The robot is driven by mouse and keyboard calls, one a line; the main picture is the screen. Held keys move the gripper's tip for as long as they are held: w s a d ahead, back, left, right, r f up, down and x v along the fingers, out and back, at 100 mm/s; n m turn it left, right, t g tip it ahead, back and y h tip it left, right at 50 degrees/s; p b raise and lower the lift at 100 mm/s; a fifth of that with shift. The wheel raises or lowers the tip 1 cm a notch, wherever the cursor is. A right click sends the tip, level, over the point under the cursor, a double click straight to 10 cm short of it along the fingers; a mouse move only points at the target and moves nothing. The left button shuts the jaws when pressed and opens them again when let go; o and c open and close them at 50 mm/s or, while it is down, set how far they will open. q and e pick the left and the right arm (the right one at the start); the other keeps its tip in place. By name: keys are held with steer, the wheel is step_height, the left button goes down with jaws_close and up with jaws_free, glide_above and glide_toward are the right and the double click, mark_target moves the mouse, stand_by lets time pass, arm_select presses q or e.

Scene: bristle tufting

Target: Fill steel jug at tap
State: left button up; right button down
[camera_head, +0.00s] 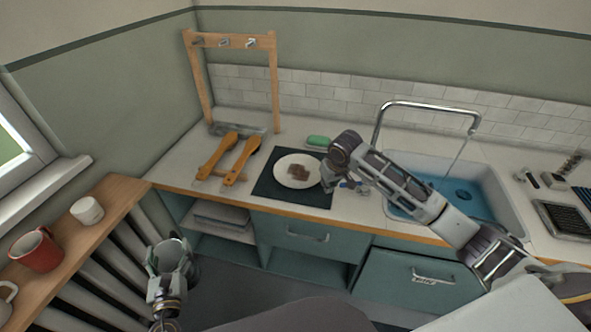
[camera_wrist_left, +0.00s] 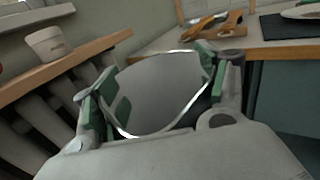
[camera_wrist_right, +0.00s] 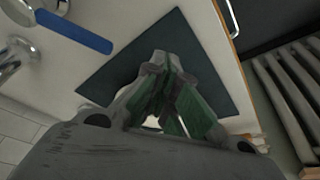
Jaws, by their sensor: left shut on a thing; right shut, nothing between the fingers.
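My left gripper (camera_head: 170,250) is shut on the steel jug (camera_head: 173,262), held low in front of the counter near the window shelf. In the left wrist view the jug (camera_wrist_left: 160,95) sits between the green finger pads; its contents cannot be made out. The chrome tap (camera_head: 432,107) arches over the sink (camera_head: 510,190) at the right, and a thin stream of water runs from its spout. My right gripper (camera_head: 330,182) is shut and empty beside the plate. Its closed fingers show in the right wrist view (camera_wrist_right: 168,70), near a blue lever (camera_wrist_right: 75,32) on a chrome fitting.
A white plate (camera_head: 297,171) with brown bits lies on a dark mat (camera_head: 264,187). Orange-handled tools (camera_head: 240,160) lie below a wooden rack (camera_head: 274,80). A red mug (camera_head: 36,250) and a white cup (camera_head: 87,210) stand on the left shelf. A dark tray (camera_head: 565,219) is right of the sink.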

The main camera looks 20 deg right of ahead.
steer(key=w+d+r+m, duration=0.2)
steer(key=w+d+r, duration=0.3)
steer(key=d, duration=0.5)
step_height(320, 180, up, 2)
steer(key=shift+w+d+r+m+h, duration=0.15)
steer(key=shift+r+m+h, duration=0.1)
steer(key=shift+m+h, duration=0.15)
steer(key=shift+f, duration=0.1)
steer(key=shift+x, duration=4.85)
steer(key=shift+s+a, duration=0.15)
steer(key=shift+s, duration=0.75)
steer(key=shift+s+a, duration=0.2)
steer(key=shift+s, duration=0.75)
steer(key=shift+p, duration=0.3)
